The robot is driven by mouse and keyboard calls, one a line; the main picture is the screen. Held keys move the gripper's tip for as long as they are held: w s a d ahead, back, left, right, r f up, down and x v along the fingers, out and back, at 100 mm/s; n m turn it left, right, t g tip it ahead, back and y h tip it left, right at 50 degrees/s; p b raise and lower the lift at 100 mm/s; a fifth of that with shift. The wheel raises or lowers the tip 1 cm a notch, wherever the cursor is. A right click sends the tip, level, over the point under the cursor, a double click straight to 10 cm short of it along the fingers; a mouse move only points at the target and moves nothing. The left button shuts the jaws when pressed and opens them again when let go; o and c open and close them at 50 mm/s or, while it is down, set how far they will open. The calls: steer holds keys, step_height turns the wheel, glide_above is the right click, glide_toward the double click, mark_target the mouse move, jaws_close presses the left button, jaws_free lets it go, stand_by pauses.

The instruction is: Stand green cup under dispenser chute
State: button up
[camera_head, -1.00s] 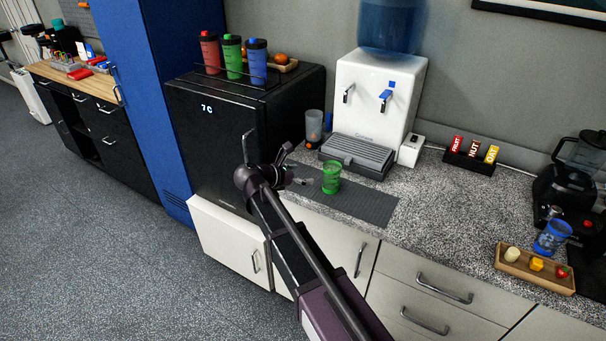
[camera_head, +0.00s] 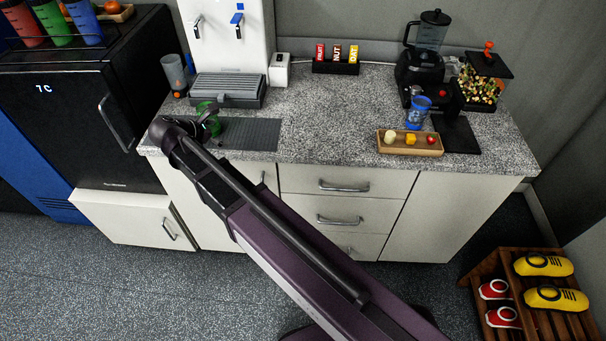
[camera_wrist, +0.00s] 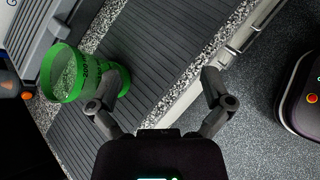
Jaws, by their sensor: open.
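The green cup (camera_head: 207,112) stands on a dark ribbed mat (camera_head: 253,133) on the counter, partly hidden behind my gripper in the head view. My gripper (camera_head: 199,124) is low over the mat beside it. In the wrist view the fingers (camera_wrist: 164,78) are spread with nothing between them. The cup (camera_wrist: 66,76) shows there at the left, beside and partly behind the left finger; I cannot tell if they touch. A dispenser (camera_head: 481,84) with mixed contents and an orange knob stands at the counter's right end. Its chute is not clear.
A water cooler (camera_head: 228,40) with a grey drip tray (camera_head: 229,90) stands behind the mat. A blue cup (camera_head: 418,112), a blender (camera_head: 422,62) and a wooden food tray (camera_head: 388,148) are near the dispenser. The middle counter (camera_head: 320,115) is clear. A shoe rack (camera_head: 545,325) stands lower right.

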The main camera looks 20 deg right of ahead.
mark_target(275, 155)
steer(key=s+d+f+m+g+y, duration=0.1)
steer(key=s+d+m, duration=0.1)
steer(key=d+m, duration=0.1)
steer(key=s+d+f+m+g+y, duration=0.1)
steer(key=s+d+f+m, duration=0.1)
steer(key=d, duration=0.3)
steer(key=s+d+f+m+g, duration=0.1)
steer(key=s+d+m+g, duration=0.1)
steer(key=d+m, duration=0.2)
steer(key=shift+s+d+f+y, duration=0.35)
steer(key=shift+d+f+y, duration=0.05)
steer(key=shift+d, duration=0.05)
steer(key=s+d+f+m+g+y, duration=0.2)
steer(key=s+d+m+y, duration=0.3)
steer(key=s+d+m, duration=0.3)
steer(key=shift+s+f+m+y, duration=0.3)
steer(key=shift+s+m, duration=0.65)
steer(key=shift+m, duration=1.05)
